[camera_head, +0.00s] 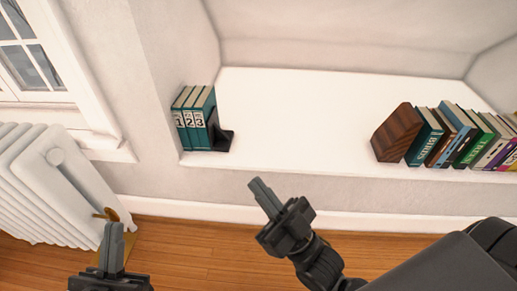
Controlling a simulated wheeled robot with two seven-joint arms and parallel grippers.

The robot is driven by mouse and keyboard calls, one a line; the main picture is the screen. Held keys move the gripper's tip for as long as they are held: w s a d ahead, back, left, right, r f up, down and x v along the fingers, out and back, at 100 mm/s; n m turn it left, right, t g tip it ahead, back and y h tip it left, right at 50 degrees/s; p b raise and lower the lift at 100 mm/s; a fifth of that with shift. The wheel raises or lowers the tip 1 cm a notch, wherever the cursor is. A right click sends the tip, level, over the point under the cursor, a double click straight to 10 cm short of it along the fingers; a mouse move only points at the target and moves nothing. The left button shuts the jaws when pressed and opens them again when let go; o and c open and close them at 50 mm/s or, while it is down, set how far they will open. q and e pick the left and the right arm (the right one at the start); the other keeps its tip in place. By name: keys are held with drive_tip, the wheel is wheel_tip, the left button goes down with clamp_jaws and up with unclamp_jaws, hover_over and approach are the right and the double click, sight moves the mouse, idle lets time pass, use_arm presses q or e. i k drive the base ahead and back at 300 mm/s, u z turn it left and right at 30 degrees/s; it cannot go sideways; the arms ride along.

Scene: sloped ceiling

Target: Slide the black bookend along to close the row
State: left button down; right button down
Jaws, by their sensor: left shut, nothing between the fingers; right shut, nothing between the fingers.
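The black bookend (225,142) stands on the white shelf (300,125) at its left end. Its upright side is against or very close to the teal book numbered 3; I cannot tell if they touch. The row of teal books (194,118), numbered 1, 2 and 3, stands upright by the left wall of the alcove. My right gripper (262,192) is shut and empty, in front of the shelf and to the lower right of the bookend. My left gripper (114,232) is shut and empty at the lower left, in front of the radiator.
A brown wooden block (396,134) stands at the left end of several mixed books (462,135) on the shelf's right side. The shelf between the two groups is bare. A white radiator (60,185) and a window (30,60) are at the left.

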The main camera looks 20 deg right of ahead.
sight(221, 140)
drive_tip(key=z, duration=0.4)
drive_tip(key=k, duration=0.95)
drive_tip(key=z, duration=1.15)
drive_tip(key=i, duration=1.6)
drive_tip(key=u, duration=0.6)
